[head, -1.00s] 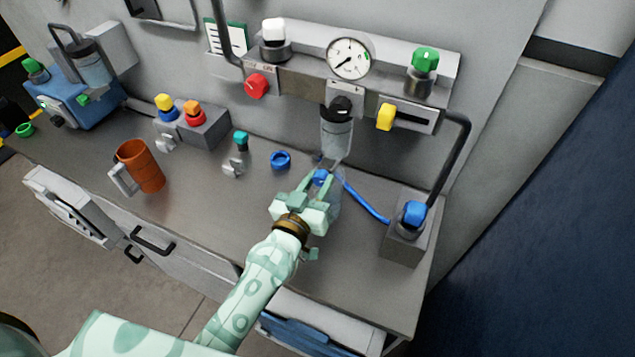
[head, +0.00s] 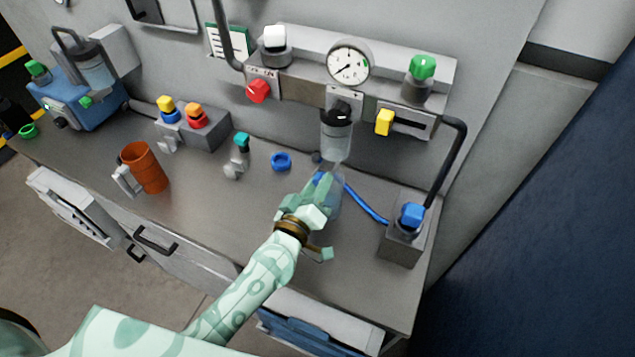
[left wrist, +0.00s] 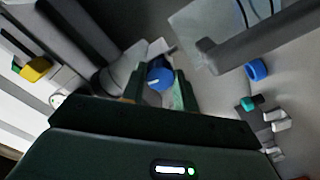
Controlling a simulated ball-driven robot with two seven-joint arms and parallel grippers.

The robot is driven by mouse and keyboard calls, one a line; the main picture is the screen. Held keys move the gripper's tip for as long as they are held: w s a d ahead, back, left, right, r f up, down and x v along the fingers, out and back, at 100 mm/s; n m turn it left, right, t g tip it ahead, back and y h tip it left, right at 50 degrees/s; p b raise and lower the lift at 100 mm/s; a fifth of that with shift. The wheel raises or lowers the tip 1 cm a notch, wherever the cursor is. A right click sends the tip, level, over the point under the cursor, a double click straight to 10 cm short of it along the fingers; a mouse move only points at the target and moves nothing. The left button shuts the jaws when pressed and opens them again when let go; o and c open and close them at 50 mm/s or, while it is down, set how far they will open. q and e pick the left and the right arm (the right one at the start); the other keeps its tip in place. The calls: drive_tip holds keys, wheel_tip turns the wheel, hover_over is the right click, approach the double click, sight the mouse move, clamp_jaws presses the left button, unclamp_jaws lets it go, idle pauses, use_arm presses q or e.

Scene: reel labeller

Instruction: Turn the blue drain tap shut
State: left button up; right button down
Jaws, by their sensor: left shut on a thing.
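The blue drain tap (head: 319,178) sits under the clear filter bowl (head: 336,140), at the middle right of the bench. My left gripper (head: 323,182) reaches it from the front and is shut on it. In the left wrist view the blue tap knob (left wrist: 159,75), with a pale mark on its face, lies between the two fingertips (left wrist: 160,88). In the head view the fingers partly hide the tap. My right gripper is not in view.
A blue hose (head: 365,204) runs right from near the tap to a grey block with a blue knob (head: 411,216). A loose blue ring (head: 281,161) and a teal-topped fitting (head: 239,150) lie left of the gripper. An orange mug (head: 146,167) stands further left. The bench front is clear.

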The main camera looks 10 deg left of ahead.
use_arm(q)
drive_tip(key=n+p, duration=0.1)
drive_tip(key=n, duration=0.4)
drive_tip(key=shift+n, duration=0.3)
drive_tip(key=n, duration=0.5)
drive_tip(key=shift+f+n, duration=0.1)
drive_tip(key=shift+n, duration=0.3)
drive_tip(key=o, duration=1)
drive_tip(key=shift+c, duration=0.2)
drive_tip(key=shift+s, duration=0.1)
